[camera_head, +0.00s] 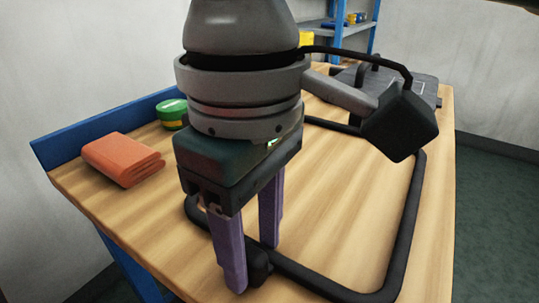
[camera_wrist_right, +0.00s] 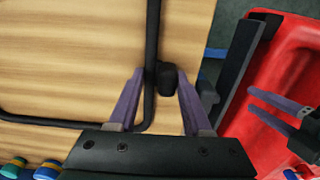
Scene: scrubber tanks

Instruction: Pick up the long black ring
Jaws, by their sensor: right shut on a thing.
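The long black ring (camera_head: 408,215) is a large rounded rectangular loop lying on the wooden table. In the right wrist view one bar of the ring (camera_wrist_right: 152,45) and a short black knob (camera_wrist_right: 168,80) beside it lie between the purple fingers. My right gripper (camera_head: 255,268) points down at the near left part of the ring and is shut on it; the gripper also shows in the wrist view (camera_wrist_right: 161,75). The gripper and arm hide part of the ring. My left gripper (camera_wrist_right: 255,103) shows only in the wrist view, fingers apart, over a red bin.
An orange folded cloth (camera_head: 122,158) and a green tin (camera_head: 172,113) are at the table's left, by a blue edge board (camera_head: 100,126). A grey device (camera_head: 420,88) stands at the back right. The red bin (camera_wrist_right: 296,55) is beside the table.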

